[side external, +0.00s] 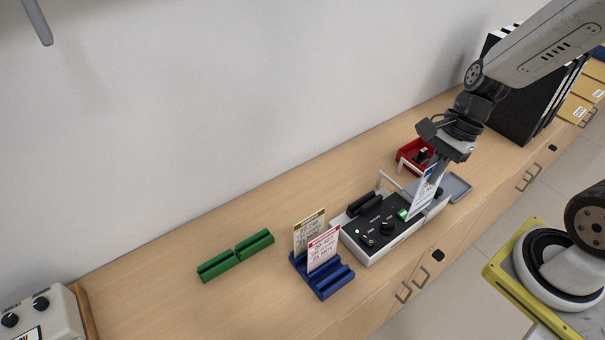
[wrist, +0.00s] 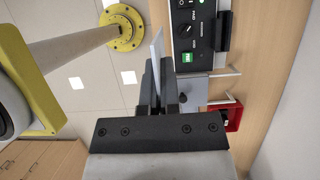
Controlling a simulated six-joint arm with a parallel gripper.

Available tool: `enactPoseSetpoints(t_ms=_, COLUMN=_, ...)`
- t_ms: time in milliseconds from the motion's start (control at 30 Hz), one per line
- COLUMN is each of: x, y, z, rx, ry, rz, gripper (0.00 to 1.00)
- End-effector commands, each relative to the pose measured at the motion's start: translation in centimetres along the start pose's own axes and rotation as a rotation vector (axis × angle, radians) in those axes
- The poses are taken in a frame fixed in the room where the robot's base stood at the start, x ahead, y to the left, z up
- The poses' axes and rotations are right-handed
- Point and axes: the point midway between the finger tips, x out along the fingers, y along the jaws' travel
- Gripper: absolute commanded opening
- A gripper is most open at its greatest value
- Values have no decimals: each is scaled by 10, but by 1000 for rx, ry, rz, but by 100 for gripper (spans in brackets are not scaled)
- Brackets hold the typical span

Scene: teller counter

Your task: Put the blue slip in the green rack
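The blue slip (side external: 424,192), a white card with a blue top band, stands upright over the right part of the black-topped machine. In the wrist view the slip (wrist: 157,48) shows nearly edge-on at my fingertips. My gripper (side external: 436,178) points down and is shut on the slip's upper end; in the wrist view its dark fingers (wrist: 160,75) lie close together around it. I cannot tell whether the slip's lower edge touches the machine. The green rack (side external: 236,256), a low two-part grooved holder, lies on the counter at left and looks empty.
The machine (side external: 378,228) has knobs and a raised handle. A blue rack (side external: 322,277) holds a yellow-topped slip (side external: 309,232) and a red-topped slip (side external: 323,249) upright, between machine and green rack. A red tray (side external: 414,156) and grey tray (side external: 457,187) flank the machine. Bare counter surrounds the green rack.

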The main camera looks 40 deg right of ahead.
Motion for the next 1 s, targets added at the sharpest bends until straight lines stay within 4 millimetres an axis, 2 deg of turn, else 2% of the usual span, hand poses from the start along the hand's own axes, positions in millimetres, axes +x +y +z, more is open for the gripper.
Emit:
enactPoseSetpoints(t_ms=167, x=0, y=-6, z=2, rx=-1, ry=2, rz=1, gripper=0)
enactPoseSetpoints(t_ms=367, x=3, y=-30, z=9, rx=-5, ry=9, rz=5, gripper=0)
enactPoseSetpoints(t_ms=667, x=18, y=-94, z=39, rx=-8, ry=25, rz=8, gripper=0)
enactPoseSetpoints(t_ms=1000, x=52, y=-162, z=96, rx=-8, ry=37, rz=6, gripper=0)
